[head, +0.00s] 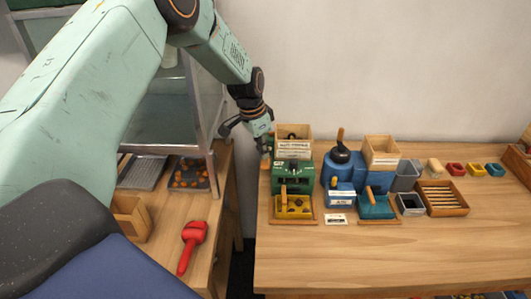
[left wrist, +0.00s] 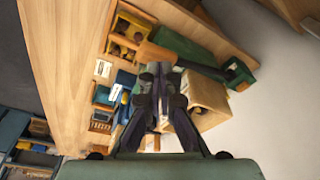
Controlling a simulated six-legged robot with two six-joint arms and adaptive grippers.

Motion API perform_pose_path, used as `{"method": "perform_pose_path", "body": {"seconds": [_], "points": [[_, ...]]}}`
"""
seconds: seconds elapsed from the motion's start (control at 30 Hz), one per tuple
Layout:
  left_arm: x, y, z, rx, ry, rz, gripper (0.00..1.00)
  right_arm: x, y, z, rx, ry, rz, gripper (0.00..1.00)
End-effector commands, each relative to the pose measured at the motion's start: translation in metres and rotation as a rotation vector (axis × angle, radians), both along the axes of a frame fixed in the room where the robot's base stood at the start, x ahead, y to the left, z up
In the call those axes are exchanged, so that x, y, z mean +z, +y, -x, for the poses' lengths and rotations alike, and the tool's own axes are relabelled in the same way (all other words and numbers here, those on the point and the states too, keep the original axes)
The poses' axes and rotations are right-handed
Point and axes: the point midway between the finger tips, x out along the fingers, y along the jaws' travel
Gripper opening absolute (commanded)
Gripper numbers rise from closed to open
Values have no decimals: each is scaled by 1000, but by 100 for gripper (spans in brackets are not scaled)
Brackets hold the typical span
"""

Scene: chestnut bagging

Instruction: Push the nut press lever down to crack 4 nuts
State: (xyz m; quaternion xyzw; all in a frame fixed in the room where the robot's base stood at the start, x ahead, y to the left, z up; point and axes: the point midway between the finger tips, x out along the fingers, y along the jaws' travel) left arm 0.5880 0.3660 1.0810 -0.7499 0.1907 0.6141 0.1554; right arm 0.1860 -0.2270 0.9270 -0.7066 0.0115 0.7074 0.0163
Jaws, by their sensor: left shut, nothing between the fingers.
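The green nut press (head: 293,178) stands at the left end of the right-hand table, with a yellow tray (head: 300,211) holding dark nuts at its front. It also shows in the left wrist view (left wrist: 195,50). A lever with a wooden grip (left wrist: 158,53) and a dark shaft runs across the left wrist view to a green end. My left gripper (head: 265,146) is shut and empty, pointing down beside the press on its left. Its fingertips (left wrist: 155,72) appear close to the wooden grip; I cannot tell whether they touch. My right gripper is not in view.
A labelled wooden box (head: 293,133) stands behind the press. A blue machine (head: 343,170) with a dark knob stands to its right. A red tool (head: 192,243) lies on the left table, across a gap. The right table's front is clear.

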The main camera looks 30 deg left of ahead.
Motion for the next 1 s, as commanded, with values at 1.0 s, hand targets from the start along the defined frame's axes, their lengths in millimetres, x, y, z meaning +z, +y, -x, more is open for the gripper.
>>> {"method": "perform_pose_path", "body": {"seconds": [1.0], "points": [[50, 0, 0, 0, 0, 0, 0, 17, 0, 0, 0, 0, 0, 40]]}}
